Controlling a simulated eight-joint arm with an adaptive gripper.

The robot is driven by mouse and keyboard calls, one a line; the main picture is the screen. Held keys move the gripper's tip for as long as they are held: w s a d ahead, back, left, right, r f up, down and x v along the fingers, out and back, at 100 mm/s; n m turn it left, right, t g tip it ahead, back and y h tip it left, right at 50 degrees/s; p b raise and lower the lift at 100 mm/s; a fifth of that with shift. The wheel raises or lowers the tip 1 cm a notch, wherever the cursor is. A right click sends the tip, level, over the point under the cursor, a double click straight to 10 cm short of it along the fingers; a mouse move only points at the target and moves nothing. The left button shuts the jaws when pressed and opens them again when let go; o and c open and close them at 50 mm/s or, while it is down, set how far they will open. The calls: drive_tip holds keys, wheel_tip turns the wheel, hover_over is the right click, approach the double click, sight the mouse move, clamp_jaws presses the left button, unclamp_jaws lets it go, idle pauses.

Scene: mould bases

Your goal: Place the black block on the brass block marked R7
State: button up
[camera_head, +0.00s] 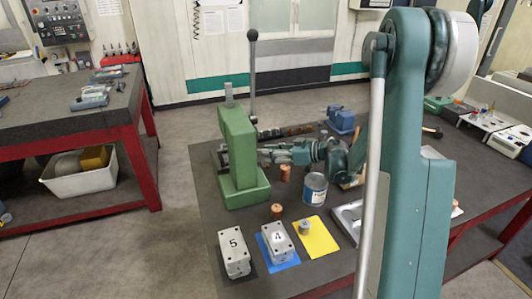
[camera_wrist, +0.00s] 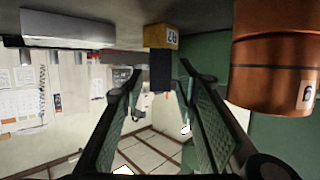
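In the wrist view, which looks upside down, the brass block (camera_wrist: 159,37) stands beyond my fingertips, with an inverted marking that reads as R7. The black block (camera_wrist: 161,72) appears upright against the brass block's upper side, seemingly resting on it; exact contact is hard to tell. My gripper (camera_wrist: 160,66) is open, its fingers on either side of the black block with visible gaps. In the head view my gripper (camera_head: 264,156) reaches left, low over the table by the green press. Neither block can be made out there.
A copper cylinder (camera_wrist: 274,65) stands close on the right in the wrist view. The head view shows the green press (camera_head: 240,155), a paint can (camera_head: 315,189), steel blocks marked 5 (camera_head: 235,254) and 4 (camera_head: 277,242), and a yellow sheet (camera_head: 318,239).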

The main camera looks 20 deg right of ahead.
drive_tip(key=p+v, duration=0.1)
drive_tip(key=v, duration=1)
drive_tip(key=shift+p, duration=0.35)
drive_tip(key=shift+w+a+r, duration=0.1)
drive_tip(key=shift+a, duration=0.05)
drive_tip(key=s+a+r+m+g+h+p, duration=0.35)
drive_tip(key=s+a+r+m+h, duration=0.4)
drive_tip(key=s+a+r, duration=0.45)
drive_tip(key=s+a+f+h+b, duration=0.1)
drive_tip(key=s+a, duration=0.2)
drive_tip(key=s, duration=0.9)
drive_tip(key=s+a+f+m+h+b, duration=0.1)
drive_tip(key=s+a, duration=0.3)
drive_tip(key=s, duration=0.9)
drive_tip(key=shift+f+h+b, duration=0.45)
drive_tip(key=shift+f+b, duration=0.25)
drive_tip(key=shift+b, duration=0.05)
drive_tip(key=shift+m, duration=0.25)
